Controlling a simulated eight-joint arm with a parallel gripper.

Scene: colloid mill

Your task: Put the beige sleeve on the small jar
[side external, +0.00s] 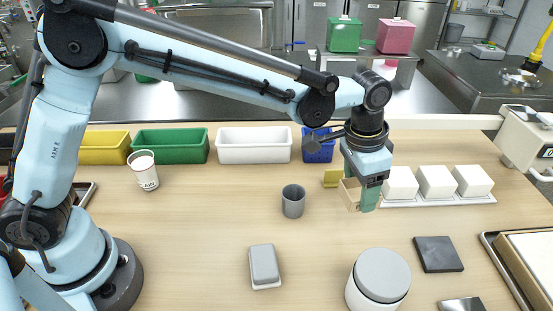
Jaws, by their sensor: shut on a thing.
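The beige sleeve (350,195) is a thin-walled, open, box-like frame. My gripper (367,196) has green fingers, points down and is shut on the sleeve at its right side. The sleeve is right of the grey cup and left of the white blocks; I cannot tell its exact height over the table. A small white container with a grey top (264,265), which looks like the small jar, stands at the front middle, left of and nearer than the gripper. Nothing is around it. A larger round white jar with a grey lid (380,277) stands to its right.
A grey cup (293,201) stands between the gripper and a white paper cup (144,170). White blocks (436,182) sit on a tray at right. Bins (254,145) line the back. A dark square plate (438,254) lies front right. The front left-middle is clear.

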